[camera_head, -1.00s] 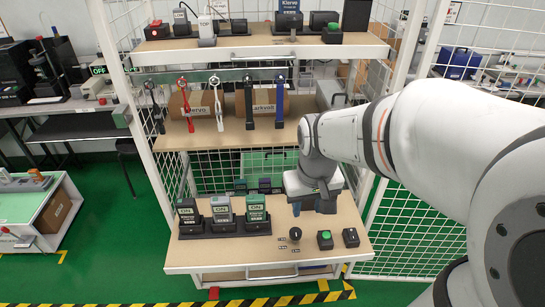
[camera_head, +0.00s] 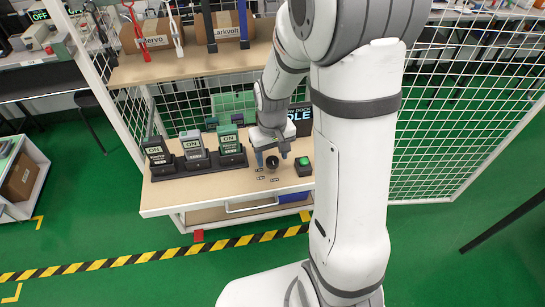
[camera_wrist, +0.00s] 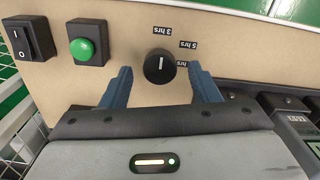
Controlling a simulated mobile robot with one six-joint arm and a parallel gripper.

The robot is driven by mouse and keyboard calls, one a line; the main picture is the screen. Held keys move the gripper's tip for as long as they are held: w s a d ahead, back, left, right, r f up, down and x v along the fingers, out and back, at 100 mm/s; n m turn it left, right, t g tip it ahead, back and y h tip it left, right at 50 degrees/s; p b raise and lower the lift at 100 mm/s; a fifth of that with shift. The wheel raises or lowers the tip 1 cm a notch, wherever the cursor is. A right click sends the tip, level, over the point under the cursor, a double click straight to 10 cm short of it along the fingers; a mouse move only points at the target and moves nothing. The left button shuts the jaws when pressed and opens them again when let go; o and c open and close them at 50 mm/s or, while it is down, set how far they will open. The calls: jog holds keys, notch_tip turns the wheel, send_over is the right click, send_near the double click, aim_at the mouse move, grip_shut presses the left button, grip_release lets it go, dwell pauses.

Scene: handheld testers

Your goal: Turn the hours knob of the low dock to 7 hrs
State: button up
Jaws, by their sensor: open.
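The low dock's hours knob (camera_wrist: 158,70) is a round black dial with a white pointer line. In the wrist view the line points up, towards the inverted "3 hrs" label (camera_wrist: 162,31). An inverted "5 hrs" label (camera_wrist: 187,44) lies to its right; no 7 hrs label can be read. The knob also shows in the head view (camera_head: 272,163) on the wooden bench top (camera_head: 215,187). My gripper (camera_wrist: 159,67) is open, with one blue finger on each side of the knob and visible gaps. It reaches down over the knob in the head view (camera_head: 272,157).
A green button (camera_wrist: 85,47) and a black rocker switch (camera_wrist: 28,40) sit left of the knob in the wrist view. Several handheld testers marked ON stand in a black dock (camera_head: 205,167) left of my gripper in the head view. A shelf (camera_head: 185,66) hangs above.

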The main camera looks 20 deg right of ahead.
jog(key=shift+f, duration=0.45)
jog(key=shift+c, duration=0.5)
jog(key=c, duration=0.9)
